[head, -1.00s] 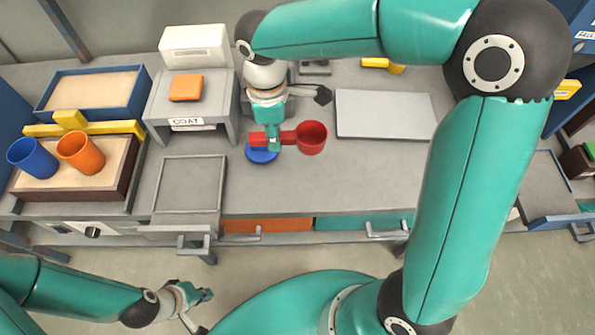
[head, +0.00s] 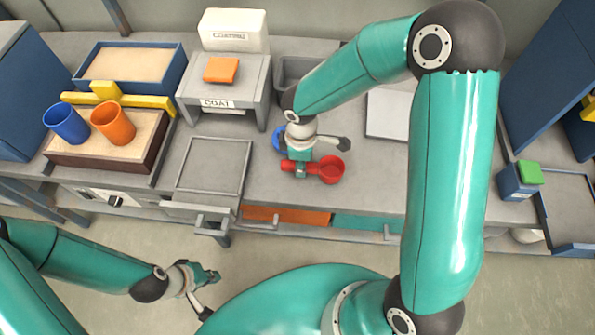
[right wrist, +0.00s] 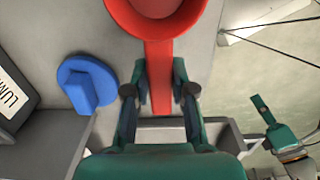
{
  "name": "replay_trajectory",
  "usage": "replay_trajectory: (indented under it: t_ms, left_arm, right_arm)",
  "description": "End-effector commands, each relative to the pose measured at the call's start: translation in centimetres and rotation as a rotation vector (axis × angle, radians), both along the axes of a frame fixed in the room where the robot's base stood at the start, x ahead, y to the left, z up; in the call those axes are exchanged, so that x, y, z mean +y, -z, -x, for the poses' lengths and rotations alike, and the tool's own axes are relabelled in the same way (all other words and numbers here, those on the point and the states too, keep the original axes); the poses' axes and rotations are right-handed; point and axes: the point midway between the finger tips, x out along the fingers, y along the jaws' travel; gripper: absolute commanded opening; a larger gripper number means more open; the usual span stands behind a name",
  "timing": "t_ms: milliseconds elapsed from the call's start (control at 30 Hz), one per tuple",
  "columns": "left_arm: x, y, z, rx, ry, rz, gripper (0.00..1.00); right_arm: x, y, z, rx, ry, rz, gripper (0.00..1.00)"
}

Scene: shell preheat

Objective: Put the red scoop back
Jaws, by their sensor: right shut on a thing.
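My right gripper (head: 300,171) is shut on the handle of the red scoop (head: 331,169). It holds the scoop over the front part of the grey bench, with the cup to the right. In the right wrist view the red handle (right wrist: 159,75) runs between the two fingers (right wrist: 160,92), and the cup is cut by the top edge. My left gripper (head: 207,276) is low in front of the bench, away from everything on it. Its fingers are too small to read. I cannot tell where the scoop's own place is.
A blue disc with a raised grip (right wrist: 88,86) lies beside the scoop. The COAT stand (head: 196,88) bears an orange block (head: 221,69). Blue (head: 66,123) and orange (head: 113,123) cups stand left on a sand-coloured box. A pale plate (head: 387,113) lies right.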

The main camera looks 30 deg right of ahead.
Motion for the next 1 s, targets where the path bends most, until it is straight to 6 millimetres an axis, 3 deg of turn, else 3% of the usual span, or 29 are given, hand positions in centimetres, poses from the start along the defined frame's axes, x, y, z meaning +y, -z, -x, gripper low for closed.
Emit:
replay_trajectory:
  t_ms: [200,467,500,633,1000]
  left_arm:
    - [0.0,0.3,0.0,0.0,0.0,0.0,0.0]
    - [0.0,0.3,0.0,0.0,0.0,0.0,0.0]
    - [0.0,0.3,0.0,0.0,0.0,0.0,0.0]
    - [0.0,0.3,0.0,0.0,0.0,0.0,0.0]
    - [0.0,0.2,0.0,0.0,0.0,0.0,0.0]
  right_arm:
    - [0.0,3.2,0.1,0.005,-0.001,0.0,0.0]
    - [0.0,3.6,0.1,0.001,-0.001,-0.001,0.0]
    - [0.0,3.7,0.1,0.002,-0.001,-0.001,0.27]
    - [0.0,3.6,0.1,0.002,-0.001,-0.001,0.49]
    - [0.0,3.3,0.0,0.0,0.0,0.0,0.49]
